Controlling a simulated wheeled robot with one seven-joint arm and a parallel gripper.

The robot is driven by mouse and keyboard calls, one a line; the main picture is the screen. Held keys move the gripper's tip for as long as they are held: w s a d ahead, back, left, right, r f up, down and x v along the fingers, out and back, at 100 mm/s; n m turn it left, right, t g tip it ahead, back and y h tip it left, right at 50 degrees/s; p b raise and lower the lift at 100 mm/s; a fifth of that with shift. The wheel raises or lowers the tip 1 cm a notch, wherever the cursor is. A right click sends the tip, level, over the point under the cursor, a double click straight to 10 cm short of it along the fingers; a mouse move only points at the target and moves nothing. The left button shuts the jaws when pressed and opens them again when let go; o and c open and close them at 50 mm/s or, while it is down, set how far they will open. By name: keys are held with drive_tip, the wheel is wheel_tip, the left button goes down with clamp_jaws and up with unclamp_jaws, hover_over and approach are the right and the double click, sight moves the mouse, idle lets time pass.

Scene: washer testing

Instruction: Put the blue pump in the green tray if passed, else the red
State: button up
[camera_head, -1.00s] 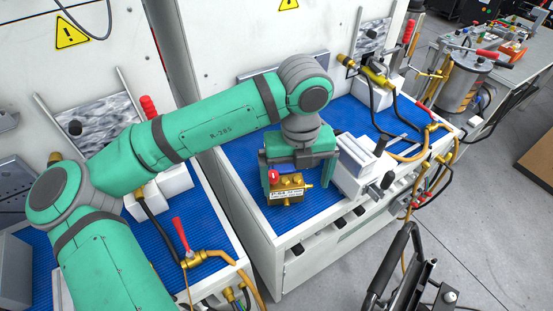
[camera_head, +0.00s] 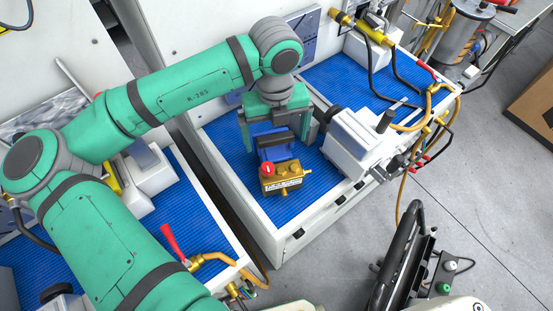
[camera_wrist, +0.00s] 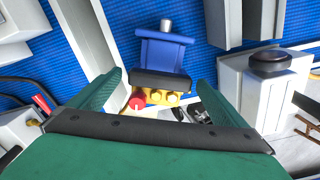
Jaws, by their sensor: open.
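The blue pump (camera_head: 276,148) sits on the blue ribbed mat of the right-hand bench, with a dark bar on top. A brass block (camera_head: 282,179) with a red knob is at its front. My gripper (camera_head: 275,132) is open at the pump's rear, one finger showing on each side. The wrist view shows the pump's blue body (camera_wrist: 163,55) between and beyond the open fingers (camera_wrist: 158,98), apparently untouched. Its brass fittings and red knob are partly hidden by my gripper. No green or red tray is in view.
A white clamp fixture (camera_head: 355,143) stands close to the right of the pump. Hoses and a brass valve (camera_head: 375,33) are at the bench's back right. A second bench mat (camera_head: 200,226) is at left. Grey floor (camera_head: 490,150) is open at right.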

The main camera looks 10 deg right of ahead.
sight(276, 145)
drive_tip(key=shift+s+d+f, duration=0.1)
drive_tip(key=shift+s+f, duration=0.15)
drive_tip(key=shift+f, duration=1.15)
drive_tip(key=shift+s+f, duration=0.2)
drive_tip(key=shift+f, duration=1.15)
drive_tip(key=c, duration=1.9)
drive_tip(key=shift+w+r, duration=0.15)
drive_tip(key=shift+c, duration=1.4)
